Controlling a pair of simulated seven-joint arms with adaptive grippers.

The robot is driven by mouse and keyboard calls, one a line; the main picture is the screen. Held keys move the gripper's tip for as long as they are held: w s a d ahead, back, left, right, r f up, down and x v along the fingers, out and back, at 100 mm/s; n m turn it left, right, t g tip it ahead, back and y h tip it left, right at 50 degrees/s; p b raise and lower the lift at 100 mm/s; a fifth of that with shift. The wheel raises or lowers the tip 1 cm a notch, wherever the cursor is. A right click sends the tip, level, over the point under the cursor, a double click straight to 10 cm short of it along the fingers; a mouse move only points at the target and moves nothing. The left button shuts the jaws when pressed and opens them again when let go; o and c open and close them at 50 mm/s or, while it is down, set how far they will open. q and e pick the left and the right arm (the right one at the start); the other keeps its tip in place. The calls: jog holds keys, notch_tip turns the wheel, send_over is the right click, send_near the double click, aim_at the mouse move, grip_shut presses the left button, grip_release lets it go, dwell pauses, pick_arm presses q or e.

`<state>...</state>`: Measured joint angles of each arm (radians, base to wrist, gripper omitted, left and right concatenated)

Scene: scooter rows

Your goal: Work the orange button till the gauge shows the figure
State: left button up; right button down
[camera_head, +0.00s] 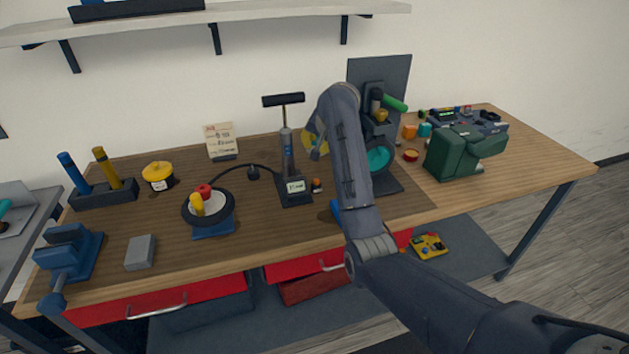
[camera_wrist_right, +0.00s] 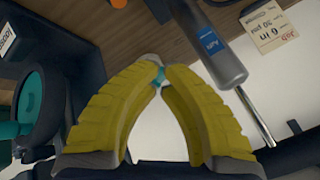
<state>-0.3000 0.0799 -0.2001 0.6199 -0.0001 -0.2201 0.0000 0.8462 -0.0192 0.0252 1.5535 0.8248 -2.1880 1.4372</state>
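The orange button (camera_head: 316,185) sits at the right of the pump's base in the head view, beside the small lit gauge (camera_head: 296,186), whose figure is too small to read. The grey upright pump (camera_head: 288,150) has a black T-handle on top. A job card (camera_head: 220,141) stands at the back; in the wrist view the card (camera_wrist_right: 268,25) appears to read "6 in" and "30 psi". My right gripper (camera_head: 317,143) is above the bench, right of the pump and higher than the button. My left gripper is out of view.
A black hose runs from the pump toward a small wheel (camera_head: 216,221) on a blue stand. The front centre bench is mostly clear.

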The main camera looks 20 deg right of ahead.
jog(key=shift+f, duration=4.4)
jog(key=shift+f, duration=0.95)
jog(key=shift+r, duration=0.2)
dwell(0.7)
jog(key=shift+r, duration=0.75)
jog(key=shift+r, duration=0.15)
jog(key=shift+r, duration=2.35)
